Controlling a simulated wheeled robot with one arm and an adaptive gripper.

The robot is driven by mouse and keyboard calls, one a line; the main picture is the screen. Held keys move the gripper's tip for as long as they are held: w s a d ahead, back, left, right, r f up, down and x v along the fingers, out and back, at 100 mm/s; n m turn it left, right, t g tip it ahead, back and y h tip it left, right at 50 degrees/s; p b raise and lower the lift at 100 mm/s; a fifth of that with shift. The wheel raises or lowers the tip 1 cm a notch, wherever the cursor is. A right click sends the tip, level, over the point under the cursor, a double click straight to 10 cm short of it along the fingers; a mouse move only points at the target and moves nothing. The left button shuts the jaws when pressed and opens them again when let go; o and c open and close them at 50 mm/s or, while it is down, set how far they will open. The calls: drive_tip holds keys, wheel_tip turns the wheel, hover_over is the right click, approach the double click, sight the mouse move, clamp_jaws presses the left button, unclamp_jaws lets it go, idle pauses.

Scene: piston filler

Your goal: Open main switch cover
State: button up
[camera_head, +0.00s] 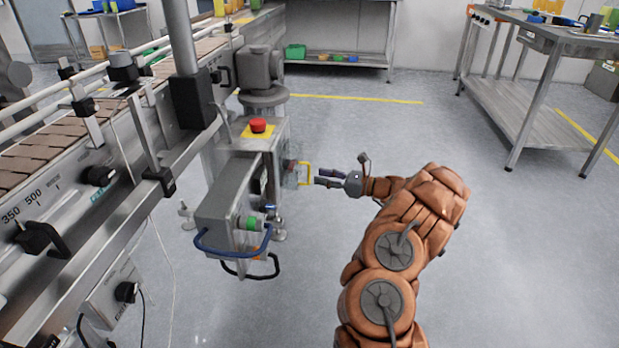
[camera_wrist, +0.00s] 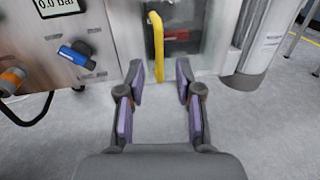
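The main switch cover (camera_wrist: 198,20) is a clear panel on the side of the machine, with a yellow handle (camera_wrist: 157,46) at its left. A red switch (camera_wrist: 178,36) shows behind the clear panel. In the head view the cover (camera_head: 290,174) and its yellow handle (camera_head: 305,173) face my arm. My gripper (camera_wrist: 160,88) is open and empty in the wrist view, its fingers spread either side of the handle's line. In the head view my gripper (camera_head: 326,177) is just right of the handle, apparently apart from it.
A blue valve lever (camera_wrist: 77,56) and a pressure display (camera_wrist: 56,6) sit left of the cover. A red emergency button (camera_head: 258,125) is above it. The conveyor (camera_head: 60,140) runs along the left. Open floor lies to the right, before a metal table (camera_head: 540,90).

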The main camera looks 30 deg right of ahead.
sight(309, 181)
drive_tip(key=shift+b+x, duration=0.65)
drive_tip(key=shift+x, duration=1.85)
drive_tip(key=shift+c, duration=0.3)
clamp_jaws()
